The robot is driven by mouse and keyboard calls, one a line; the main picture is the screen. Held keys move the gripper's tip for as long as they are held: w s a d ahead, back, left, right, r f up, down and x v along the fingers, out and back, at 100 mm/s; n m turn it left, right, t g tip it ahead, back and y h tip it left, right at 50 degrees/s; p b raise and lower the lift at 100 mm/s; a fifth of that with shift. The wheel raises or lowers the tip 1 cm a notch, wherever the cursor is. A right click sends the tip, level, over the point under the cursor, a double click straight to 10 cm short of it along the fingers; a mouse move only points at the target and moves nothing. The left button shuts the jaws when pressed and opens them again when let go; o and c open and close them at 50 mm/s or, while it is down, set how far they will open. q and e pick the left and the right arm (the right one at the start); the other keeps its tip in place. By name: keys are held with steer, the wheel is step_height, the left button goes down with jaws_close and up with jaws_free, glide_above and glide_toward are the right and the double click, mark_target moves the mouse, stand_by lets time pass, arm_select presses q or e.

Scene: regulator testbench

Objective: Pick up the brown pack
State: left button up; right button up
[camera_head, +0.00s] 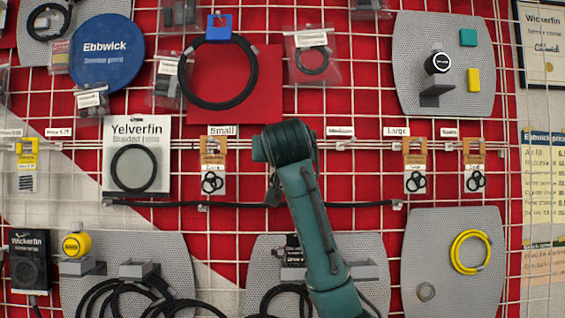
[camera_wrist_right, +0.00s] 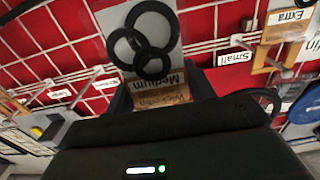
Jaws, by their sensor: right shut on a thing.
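In the right wrist view, which looks upside down, my right gripper (camera_wrist_right: 160,90) is shut on a brown pack (camera_wrist_right: 157,98). The dark fingers are on either side of the header. In the head view my teal right arm (camera_head: 317,225) covers the middle of the wall, and I cannot make out the held pack or the fingers there. Similar brown-topped packs hang under "Small" (camera_head: 214,146), under "Large" (camera_head: 414,150) and farther right (camera_head: 474,150). My left gripper is not in view.
A white wire grid on a red wall carries a horizontal rail (camera_head: 370,146) with labels. A Yelverfin pack (camera_head: 136,180), a coiled black hose (camera_head: 245,90) and grey panels (camera_head: 460,265) surround my arm.

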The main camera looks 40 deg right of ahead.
arm_select(q)
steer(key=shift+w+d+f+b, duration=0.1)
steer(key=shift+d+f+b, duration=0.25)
steer(key=shift+b, duration=0.75)
arm_select(e)
steer(key=v, duration=1.2)
steer(key=shift+s+a, duration=0.2)
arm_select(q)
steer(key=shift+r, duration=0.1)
arm_select(e)
steer(key=shift+d, duration=0.1)
